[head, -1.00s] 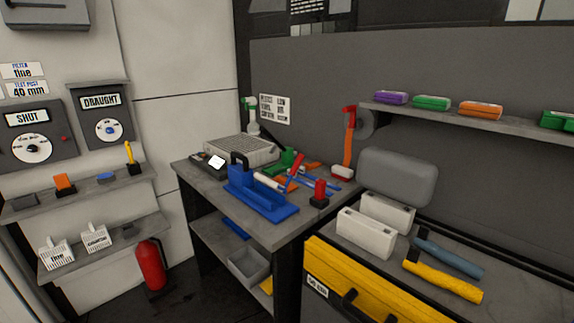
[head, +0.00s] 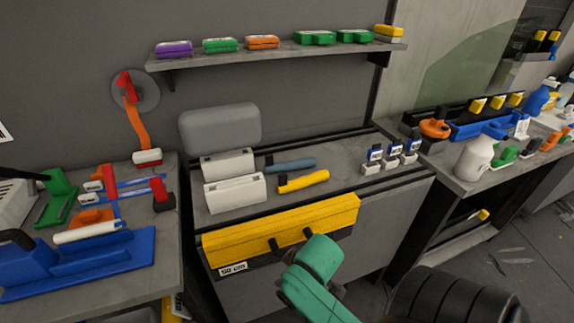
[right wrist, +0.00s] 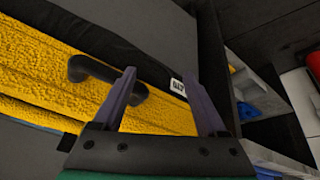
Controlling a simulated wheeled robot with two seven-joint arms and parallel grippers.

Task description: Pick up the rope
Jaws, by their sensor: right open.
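No coiled rope shows. The likeliest match is a long yellow textured piece (head: 285,228) with two black handles along the front of the middle bench, but I cannot be sure it is the rope. It also fills much of the right wrist view (right wrist: 45,75). My right gripper (right wrist: 158,73) is open and empty. Its left finger overlaps a black handle (right wrist: 90,68) in that view; contact cannot be told. In the head view my green right arm is in front of the yellow piece's lower edge, and the fingers are hidden. My left gripper is not in view.
The middle bench holds white boxes (head: 236,194), a yellow roll (head: 303,181) and a blue-grey roll (head: 292,165). The left bench carries a blue tool (head: 90,265). A shelf (head: 285,53) with colored blocks is above. A white bottle (head: 474,160) stands on the right bench.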

